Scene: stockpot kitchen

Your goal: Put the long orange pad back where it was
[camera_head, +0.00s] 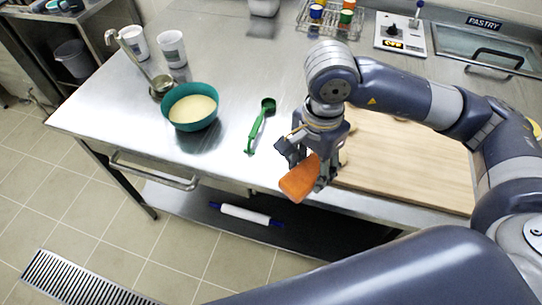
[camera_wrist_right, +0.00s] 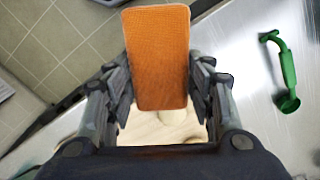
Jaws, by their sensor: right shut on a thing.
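The long orange pad (camera_head: 299,180) is held in my right gripper (camera_head: 308,172) near the front edge of the steel table. In the right wrist view the pad (camera_wrist_right: 158,55) stands between the two fingers of the right gripper (camera_wrist_right: 160,100), which are closed on its sides. The pad's far end points away from the wrist, over the table's edge. Its height above the table is hard to tell. My left gripper does not show in either view.
A wooden board (camera_head: 405,160) lies right of the gripper, partly behind my arm. A green scoop (camera_head: 260,125), a teal bowl (camera_head: 192,107), a ladle (camera_head: 160,85) and two white cups (camera_head: 172,48) stand to the left. A rolling pin (camera_head: 246,214) lies on the lower shelf.

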